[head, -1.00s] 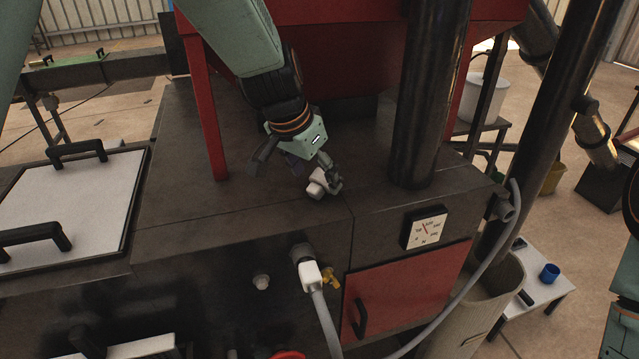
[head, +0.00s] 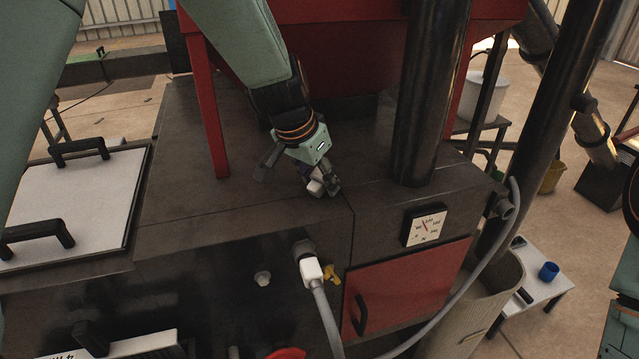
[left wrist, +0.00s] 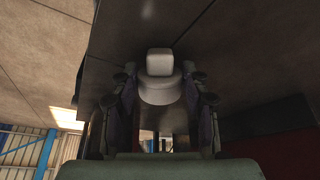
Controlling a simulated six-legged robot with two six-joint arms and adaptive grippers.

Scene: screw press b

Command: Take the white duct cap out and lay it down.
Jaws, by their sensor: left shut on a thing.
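The white duct cap (head: 316,187) is a small pale piece with a square knob on a round base. My left gripper (head: 325,186) is shut on it, above the dark machine top near its front edge. In the left wrist view the cap (left wrist: 160,72) sits between the two fingers of the left gripper (left wrist: 160,92), knob outward. I cannot tell whether the cap touches the machine top (head: 250,205). My right gripper is not in view.
A red hopper leg (head: 209,115) and a thick dark column (head: 428,100) flank the left gripper. A lidded panel (head: 75,200) lies left; bare top lies between.

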